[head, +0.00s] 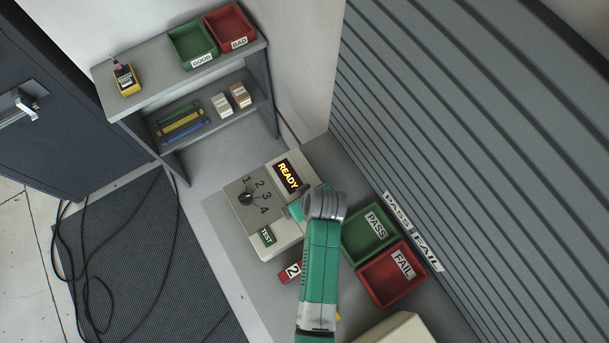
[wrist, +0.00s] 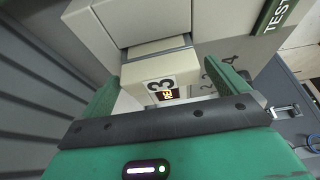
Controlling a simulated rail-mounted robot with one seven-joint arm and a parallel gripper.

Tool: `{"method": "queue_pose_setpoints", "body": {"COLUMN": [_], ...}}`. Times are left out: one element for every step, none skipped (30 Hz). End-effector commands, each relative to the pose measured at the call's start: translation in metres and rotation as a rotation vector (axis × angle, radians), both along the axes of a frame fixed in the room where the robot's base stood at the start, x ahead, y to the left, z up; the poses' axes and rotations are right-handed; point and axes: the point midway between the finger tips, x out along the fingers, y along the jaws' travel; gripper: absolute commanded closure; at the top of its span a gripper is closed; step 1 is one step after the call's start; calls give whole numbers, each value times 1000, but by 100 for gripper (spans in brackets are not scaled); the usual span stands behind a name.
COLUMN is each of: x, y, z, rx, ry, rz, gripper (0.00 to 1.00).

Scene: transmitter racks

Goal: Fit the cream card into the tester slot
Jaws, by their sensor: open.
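The cream tester (head: 262,205) stands on the bench in the head view, with a lit READY display, a dial numbered 1 to 4 and a green TEST button. In the head view my arm hides the card and slot.
A green PASS tray (head: 362,247) and red FAIL tray (head: 386,284) stand right of my arm. A red card marked 2 (head: 289,272) lies beside the tester. A ribbed wall (head: 450,120) bounds the right.

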Motion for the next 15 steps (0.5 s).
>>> {"method": "queue_pose_setpoints", "body": {"x": [0, 0, -1, -2, -3, -6, -8, -11, -14, -17, -19, -22, -24, -27, -30], "y": [0, 0, -1, -1, -2, -4, -5, -7, -9, -11, -12, -14, -16, -17, -19], "z": [0, 1, 4, 7, 12, 19, 26, 33, 43, 50, 58, 67, 74, 79, 86], "rx": [0, 0, 0, 0, 0, 0, 0, 0, 0, 0, -1, 0, 0, 0, -1], "ry": [0, 0, -1, -2, -2, -4, -4, -5, -5, -5, -4, -5, -5, -4, -3], "rz": [0, 0, 0, 0, 0, -1, -1, -1, -1, -1, -1, -1, -1, -1, -1], "gripper": [1, 1, 1, 1, 1, 1, 1, 1, 1, 1, 1, 1, 1, 1, 1]}}
